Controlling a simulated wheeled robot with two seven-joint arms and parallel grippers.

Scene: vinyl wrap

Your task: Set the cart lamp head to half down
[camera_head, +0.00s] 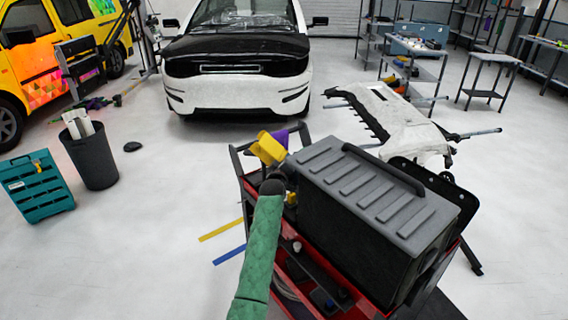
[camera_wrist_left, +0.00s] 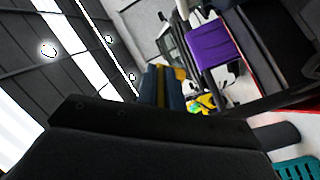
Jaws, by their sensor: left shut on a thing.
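A yellow, boxy lamp head (camera_head: 267,149) shows at the far left corner of the red tool cart (camera_head: 283,268) in the head view. My left arm, in a green sleeve, reaches up to it from below. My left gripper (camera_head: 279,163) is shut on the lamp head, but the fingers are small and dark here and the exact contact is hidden. In the left wrist view a large dark shape fills the bottom and hides the grip. The lamp head's exact tilt is hard to read. My right gripper is not in view.
A big grey-lidded black case (camera_head: 375,200) fills the cart top beside my left arm. A purple cloth (camera_head: 283,138) hangs near the lamp head and shows in the left wrist view (camera_wrist_left: 212,45). A black bin (camera_head: 91,158) and teal crate (camera_head: 37,187) stand left; the floor between is mostly clear.

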